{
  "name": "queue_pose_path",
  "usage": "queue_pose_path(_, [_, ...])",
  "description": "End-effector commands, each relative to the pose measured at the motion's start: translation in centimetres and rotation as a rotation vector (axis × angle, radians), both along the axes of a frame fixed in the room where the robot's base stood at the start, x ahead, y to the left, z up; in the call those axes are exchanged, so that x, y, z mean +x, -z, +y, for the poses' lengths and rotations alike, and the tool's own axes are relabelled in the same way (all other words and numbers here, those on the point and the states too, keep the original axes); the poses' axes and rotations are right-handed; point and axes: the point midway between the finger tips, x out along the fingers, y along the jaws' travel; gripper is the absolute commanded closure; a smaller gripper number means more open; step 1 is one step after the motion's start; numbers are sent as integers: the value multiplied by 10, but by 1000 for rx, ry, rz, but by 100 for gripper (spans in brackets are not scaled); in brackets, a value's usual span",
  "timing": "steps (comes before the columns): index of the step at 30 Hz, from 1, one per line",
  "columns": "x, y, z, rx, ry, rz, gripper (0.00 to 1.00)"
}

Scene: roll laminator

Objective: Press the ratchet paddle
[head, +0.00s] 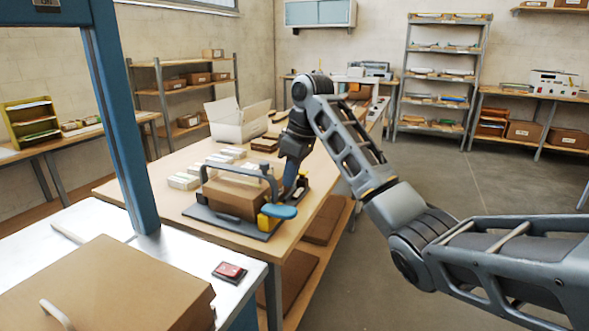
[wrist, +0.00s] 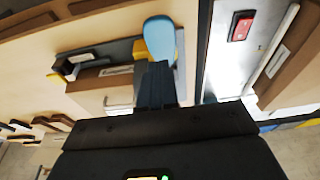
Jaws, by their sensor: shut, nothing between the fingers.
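The ratchet paddle is a blue rounded paddle (head: 279,211) at the front right corner of a strapping-type fixture on the wooden table. It also shows in the wrist view (wrist: 160,38), at top centre. The fixture has a dark grey base plate (head: 205,215), a grey tube frame and a yellow block (head: 264,222) beside the paddle. A brown carton (head: 233,200) sits inside the frame. My gripper (head: 290,184) is shut and empty, pointing down just behind the paddle. In the wrist view its fingertips (wrist: 157,65) overlap the paddle's near end; I cannot tell whether they touch.
Small white cartons (head: 184,181) and an open white box (head: 238,122) stand farther back on the table. At the near left are a blue post (head: 122,120), a metal bench with a red switch (head: 229,271) and a large carton (head: 105,290). The floor at right is clear.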

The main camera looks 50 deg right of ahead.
Motion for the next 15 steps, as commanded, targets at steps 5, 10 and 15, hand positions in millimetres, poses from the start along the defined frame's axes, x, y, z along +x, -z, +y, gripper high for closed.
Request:
queue_pose_path(5, [5, 32, 2, 2, 1, 3, 100])
queue_pose_path(10, [3, 53, 1, 1, 2, 1, 100])
queue_pose_path(15, [2, 64, 1, 1, 0, 1, 100])
